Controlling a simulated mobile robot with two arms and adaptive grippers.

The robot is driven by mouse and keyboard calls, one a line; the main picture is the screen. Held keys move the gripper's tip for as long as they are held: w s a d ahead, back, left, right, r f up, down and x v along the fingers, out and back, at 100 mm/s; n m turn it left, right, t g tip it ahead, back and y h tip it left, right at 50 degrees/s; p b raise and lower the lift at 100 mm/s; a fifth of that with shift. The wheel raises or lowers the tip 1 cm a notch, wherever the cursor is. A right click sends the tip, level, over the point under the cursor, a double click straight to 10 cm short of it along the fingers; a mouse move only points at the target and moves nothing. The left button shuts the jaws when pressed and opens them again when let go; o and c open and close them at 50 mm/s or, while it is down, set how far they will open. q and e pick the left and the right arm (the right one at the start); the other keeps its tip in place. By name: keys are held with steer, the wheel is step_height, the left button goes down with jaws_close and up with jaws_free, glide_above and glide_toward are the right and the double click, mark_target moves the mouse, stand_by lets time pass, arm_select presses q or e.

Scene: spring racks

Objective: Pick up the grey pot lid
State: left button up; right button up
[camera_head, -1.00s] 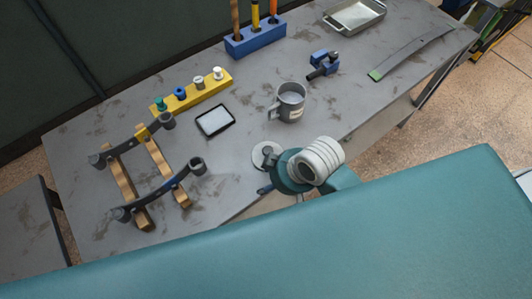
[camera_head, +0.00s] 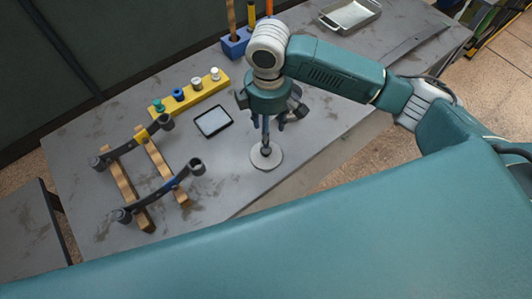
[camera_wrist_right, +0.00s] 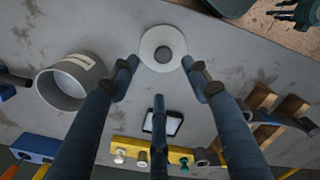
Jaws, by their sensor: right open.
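The grey pot lid (camera_head: 271,164) is a flat pale disc with a dark round knob, lying near the front edge of the workbench. It also shows at the top of the right wrist view (camera_wrist_right: 149,45), with its knob in the middle. My right gripper (camera_head: 267,138) points down over the lid, its fingers hiding part of the far side. In the right wrist view, my right gripper (camera_wrist_right: 159,66) has its fingers spread and empty, with the lid between and just beyond the two upper fingertips. Contact with the knob cannot be told. My left gripper is not in view.
A grey mug (camera_wrist_right: 68,80) stands beside the gripper. A dark-framed tablet (camera_head: 213,121), a yellow block with several pegs (camera_head: 193,99) and dark curved springs on wooden bars (camera_head: 159,155) lie left. A metal tray (camera_head: 350,14) sits at the back right.

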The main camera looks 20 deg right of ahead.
glide_above(266, 153)
steer(key=w+d, duration=0.1)
step_height(266, 153, down, 4)
steer(key=shift+w+f+p, duration=0.15)
steer(key=shift+p, duration=0.15)
steer(key=f, duration=0.1)
steer(key=f+p, duration=0.1)
steer(key=f, duration=0.2)
steer(key=shift+a+f+p, duration=0.1)
steer(key=shift+a+p, duration=0.2)
steer(key=shift+p, duration=0.05)
steer(key=shift+f, duration=0.5)
jaws_close()
